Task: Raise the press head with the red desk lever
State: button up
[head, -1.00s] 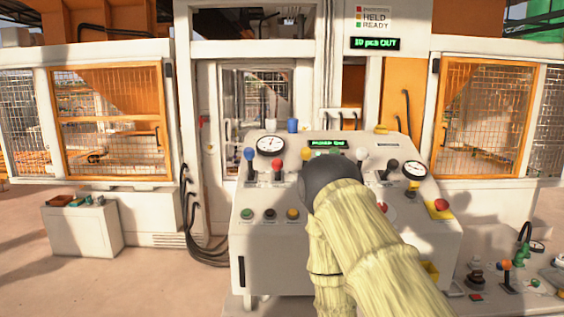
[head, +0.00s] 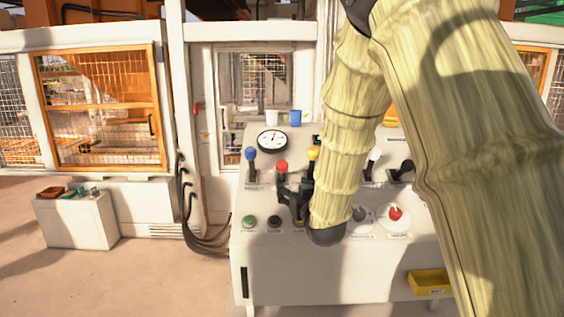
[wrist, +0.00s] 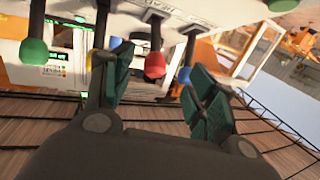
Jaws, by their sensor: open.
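The red desk lever (head: 282,167) stands on the sloped desk between the blue lever (head: 250,154) and the yellow lever (head: 313,154). My gripper (head: 290,193) is open, just in front of and below the red knob in the head view. In the wrist view, the red knob (wrist: 155,66) appears in the gap between the two open fingers, with no visible contact. The blue knob (wrist: 184,75) shows beside the right finger, and the yellow knob is partly hidden behind the left finger. The press head cannot be made out.
A dial gauge (head: 272,140) sits above the levers. Green (head: 249,220) and black (head: 274,221) buttons lie below, left of my gripper. A red knob on a round plate (head: 395,213) and a black lever (head: 404,170) are to the right. My arm hides much of the desk's right side.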

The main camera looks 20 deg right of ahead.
aim_at(284, 168)
jog(key=shift+t, duration=0.3)
jog(key=w+r+p, duration=0.1)
jog(key=w, duration=0.2)
jog(key=w+r+p, duration=0.1)
jog(key=w+p, duration=0.1)
jog(key=w, duration=0.1)
jog(key=w+r+p, duration=0.1)
jog(key=w, duration=0.3)
jog(key=shift+w+f+p, duration=0.1)
jog(key=shift+w+p, duration=0.35)
jog(key=shift+w, duration=0.35)
grip_shut()
jog(key=shift+a, duration=0.1)
